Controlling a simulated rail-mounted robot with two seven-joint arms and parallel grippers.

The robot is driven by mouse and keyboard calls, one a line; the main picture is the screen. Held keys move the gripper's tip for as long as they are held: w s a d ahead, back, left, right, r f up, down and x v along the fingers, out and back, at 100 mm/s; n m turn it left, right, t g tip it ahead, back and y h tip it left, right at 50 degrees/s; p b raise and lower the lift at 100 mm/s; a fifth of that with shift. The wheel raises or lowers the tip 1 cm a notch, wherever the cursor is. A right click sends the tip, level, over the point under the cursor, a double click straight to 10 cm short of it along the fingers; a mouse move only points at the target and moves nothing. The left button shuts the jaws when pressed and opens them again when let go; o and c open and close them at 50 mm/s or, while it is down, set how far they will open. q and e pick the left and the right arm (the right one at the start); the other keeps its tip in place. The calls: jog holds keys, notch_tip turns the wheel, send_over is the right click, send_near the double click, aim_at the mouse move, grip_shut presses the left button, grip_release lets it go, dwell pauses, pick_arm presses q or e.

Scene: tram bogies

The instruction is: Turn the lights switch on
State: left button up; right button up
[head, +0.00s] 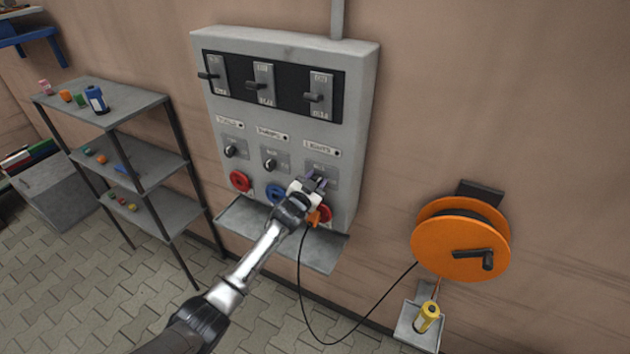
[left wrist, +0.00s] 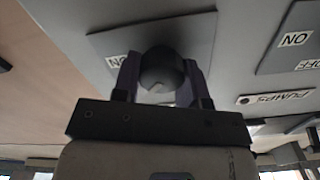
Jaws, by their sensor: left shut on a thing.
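The grey control panel (head: 285,48) is on the wall. Its lights switch (head: 321,168) is the rightmost of the three lower switches, under a LIGHTS label (head: 321,148). My left gripper (head: 314,183) is at this switch and covers its knob in the head view. In the left wrist view the dark round knob (left wrist: 161,68) sits between the two fingers of my left gripper (left wrist: 158,84), which are shut on it. Part of an ON label (left wrist: 117,61) shows on the switch plate beside the knob. Which way the knob points is hard to tell. My right gripper is not in view.
The tools switch (head: 231,151) and pumps switch (head: 269,164) are to the left. Below are red and blue sockets; an orange plug (head: 314,217) with a black cable is at the right one. An orange reel (head: 461,239) hangs right. A shelf (head: 105,101) stands left.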

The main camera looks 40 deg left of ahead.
pick_arm(q)
jog(key=m, duration=0.4)
jog(key=shift+d+f+m, duration=0.1)
jog(key=shift+m, duration=0.2)
jog(key=shift+f+m, duration=0.1)
jog(key=shift+m, duration=2.2)
jog(key=o, duration=0.9)
jog(key=shift+d, duration=0.1)
jog(key=s+d, duration=0.1)
jog(key=s, duration=0.8)
jog(key=s+d, duration=0.1)
jog(key=s, duration=0.3)
jog(key=shift+s+d+b, duration=0.25)
jog(key=shift+d+b, duration=0.05)
jog(key=shift+b, duration=0.05)
